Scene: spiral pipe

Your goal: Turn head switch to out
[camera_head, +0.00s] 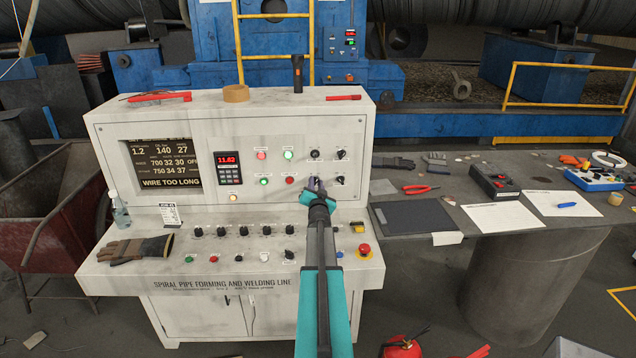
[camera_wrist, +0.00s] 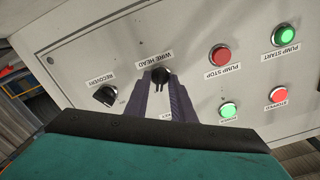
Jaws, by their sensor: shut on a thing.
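The head switch is a black rotary knob (camera_wrist: 160,74) on the white panel, with a "WIRE HEAD" label beside it in the wrist view. My gripper (camera_wrist: 161,85) has its two dark fingers on either side of this knob and is shut on it. The knob's pointer lies between the fingers; its exact setting and the position marks are too small or covered to read. In the head view, my gripper (camera_head: 315,184) reaches the lower left switch of a group of black knobs, and mostly covers it.
The recovery switch (camera_wrist: 105,96) sits close beside the head switch. The lit green button (camera_wrist: 228,110) and red pump stop button (camera_wrist: 220,56) are on the other side.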

